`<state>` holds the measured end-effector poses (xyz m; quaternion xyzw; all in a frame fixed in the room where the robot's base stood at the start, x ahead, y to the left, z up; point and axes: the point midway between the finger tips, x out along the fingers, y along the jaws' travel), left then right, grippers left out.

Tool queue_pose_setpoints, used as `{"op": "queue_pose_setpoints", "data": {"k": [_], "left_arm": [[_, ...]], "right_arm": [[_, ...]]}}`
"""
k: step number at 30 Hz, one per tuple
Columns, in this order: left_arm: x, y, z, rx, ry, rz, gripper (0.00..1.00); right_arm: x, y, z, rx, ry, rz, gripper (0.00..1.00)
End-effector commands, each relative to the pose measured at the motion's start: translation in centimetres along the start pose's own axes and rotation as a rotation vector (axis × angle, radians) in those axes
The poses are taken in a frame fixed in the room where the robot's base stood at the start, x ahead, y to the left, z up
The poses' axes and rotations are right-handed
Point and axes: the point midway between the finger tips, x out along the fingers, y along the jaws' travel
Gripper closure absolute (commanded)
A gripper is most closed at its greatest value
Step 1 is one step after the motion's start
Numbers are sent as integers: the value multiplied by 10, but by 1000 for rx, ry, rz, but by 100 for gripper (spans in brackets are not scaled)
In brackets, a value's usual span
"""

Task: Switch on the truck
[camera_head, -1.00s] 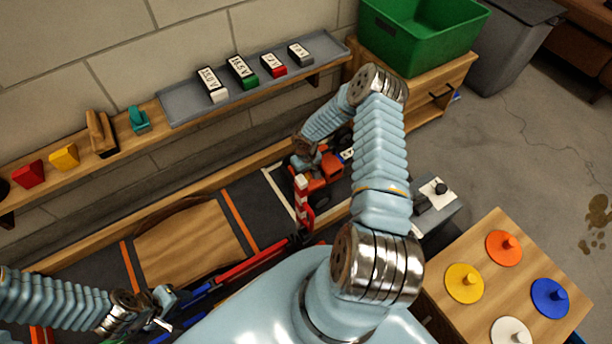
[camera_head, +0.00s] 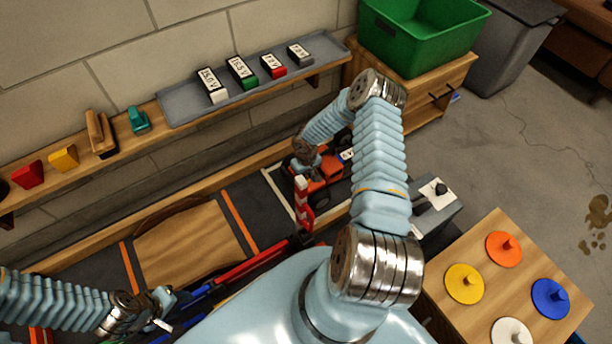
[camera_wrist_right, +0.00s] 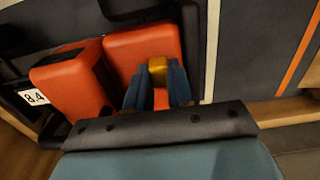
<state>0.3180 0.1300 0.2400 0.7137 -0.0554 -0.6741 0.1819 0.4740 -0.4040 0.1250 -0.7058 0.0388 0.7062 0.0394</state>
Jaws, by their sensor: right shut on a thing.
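The orange truck (camera_head: 322,176) stands on the dark track, partly hidden behind my right arm. In the right wrist view its orange body (camera_wrist_right: 140,47) fills the upper left, with a white "8.4" label (camera_wrist_right: 35,97) at the left. My right gripper (camera_wrist_right: 157,84) is over the truck, its two blue fingers shut on a small yellow piece (camera_wrist_right: 157,66) on the orange body. In the head view its fingertips are hidden. My left gripper (camera_head: 167,309) is at the lower left, away from the truck, with its fingers apart and nothing visible between them.
A grey wall shelf (camera_head: 188,104) holds several labelled blocks. A grey box with a black knob (camera_head: 440,188) and a wooden table with coloured discs (camera_head: 490,305) are right of my arm. A green bin (camera_head: 425,45) is behind.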

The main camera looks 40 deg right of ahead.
Motion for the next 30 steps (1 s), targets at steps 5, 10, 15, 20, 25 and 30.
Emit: {"op": "queue_pose_setpoints", "data": {"k": [5,10,15,20,25,30], "left_arm": [[12,-3,1,1,-2,2,60],[14,-3,1,1,-4,3,60],[13,-3,1,1,-4,3,60],[13,-3,1,1,-4,3,60],[13,-3,1,1,-4,3,60],[13,-3,1,1,-4,3,60]], "right_arm": [[3,19,-1,3,1,4,100],[0,29,-1,2,2,2,100],[0,29,-1,2,3,2,100],[0,29,-1,2,3,3,60],[0,29,-1,2,2,2,51],[-3,29,-1,1,2,2,51]]}}
